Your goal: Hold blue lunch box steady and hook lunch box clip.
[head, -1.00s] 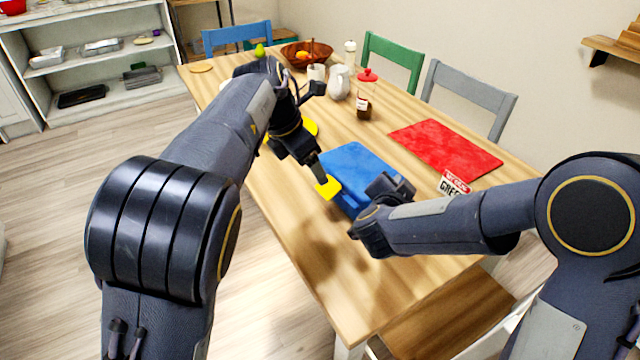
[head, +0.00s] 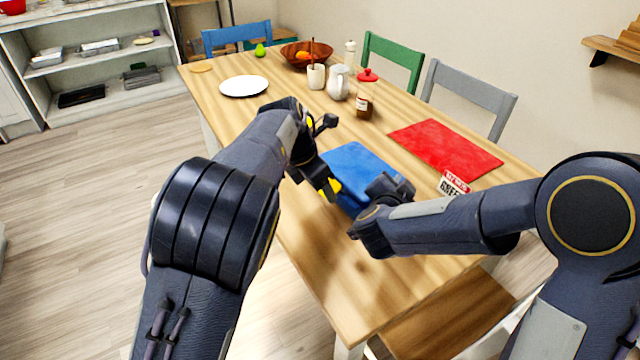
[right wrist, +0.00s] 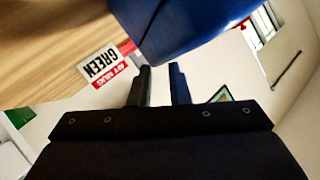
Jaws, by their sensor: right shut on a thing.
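The blue lunch box (head: 352,162) sits on the wooden table in the head view; its side fills the top of the right wrist view (right wrist: 185,25). The yellow lunch box clip (head: 335,186) shows at its left near side, partly covered by my left gripper (head: 328,190). That gripper is at the clip, pointing down; whether its jaws are open or shut on it is unclear. The fingertip contact is partly hidden in both views.
A red mat (head: 445,148) and a card with lettering (head: 452,184) lie right of the box. The near table is clear.

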